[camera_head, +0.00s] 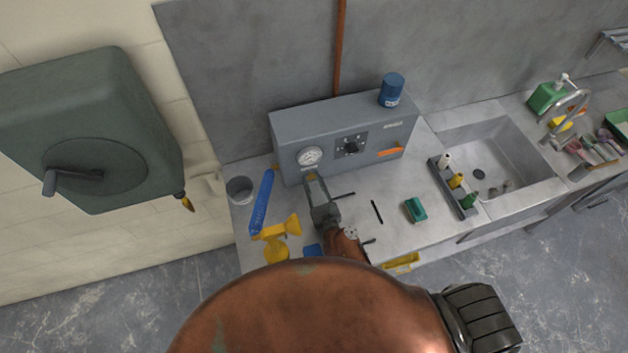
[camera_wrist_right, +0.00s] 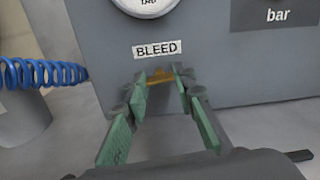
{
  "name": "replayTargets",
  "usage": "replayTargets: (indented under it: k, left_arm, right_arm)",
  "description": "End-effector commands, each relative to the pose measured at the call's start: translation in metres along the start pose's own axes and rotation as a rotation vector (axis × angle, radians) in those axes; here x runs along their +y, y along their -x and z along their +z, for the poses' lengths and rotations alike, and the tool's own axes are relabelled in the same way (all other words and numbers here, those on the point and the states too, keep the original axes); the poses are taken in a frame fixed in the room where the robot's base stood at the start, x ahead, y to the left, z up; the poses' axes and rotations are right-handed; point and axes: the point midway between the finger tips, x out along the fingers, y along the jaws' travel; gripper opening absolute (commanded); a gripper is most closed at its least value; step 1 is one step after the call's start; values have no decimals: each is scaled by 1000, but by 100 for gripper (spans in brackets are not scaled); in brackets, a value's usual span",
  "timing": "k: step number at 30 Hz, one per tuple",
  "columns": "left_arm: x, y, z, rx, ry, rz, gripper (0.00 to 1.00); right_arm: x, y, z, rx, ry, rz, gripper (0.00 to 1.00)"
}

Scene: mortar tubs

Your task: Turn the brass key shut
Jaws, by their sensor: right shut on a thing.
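The brass key (camera_wrist_right: 160,77) sits low on the front of the grey gauge box (camera_head: 288,165), under a white label reading BLEED (camera_wrist_right: 158,49). In the right wrist view it looks roughly horizontal, between the green-padded fingertips of my right gripper (camera_wrist_right: 163,84). My right gripper is shut on the key, and its fingers partly cover it. In the head view the right gripper (camera_head: 314,184) reaches up to the box front below the round gauge (camera_head: 309,156), and the key is too small to make out well. My left gripper is not in view.
A green sponge (camera_head: 415,209) and a bottle rack (camera_head: 453,188) lie right, before the sink (camera_head: 500,160). A blue can (camera_head: 391,90) tops the box.

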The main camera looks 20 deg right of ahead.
Motion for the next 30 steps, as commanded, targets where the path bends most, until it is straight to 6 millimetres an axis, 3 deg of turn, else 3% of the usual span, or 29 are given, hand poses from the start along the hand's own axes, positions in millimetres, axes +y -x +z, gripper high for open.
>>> replayTargets:
  k: [12,26,27,30]
  left_arm:
    - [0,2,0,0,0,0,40]
    - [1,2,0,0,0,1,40]
    - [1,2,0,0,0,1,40]
    - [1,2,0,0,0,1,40]
  right_arm:
    - [0,0,0,0,-143,1,0]
    - [0,0,0,0,-153,1,0]
    - [0,0,0,0,-153,1,26]
    - [0,0,0,0,-152,1,33]
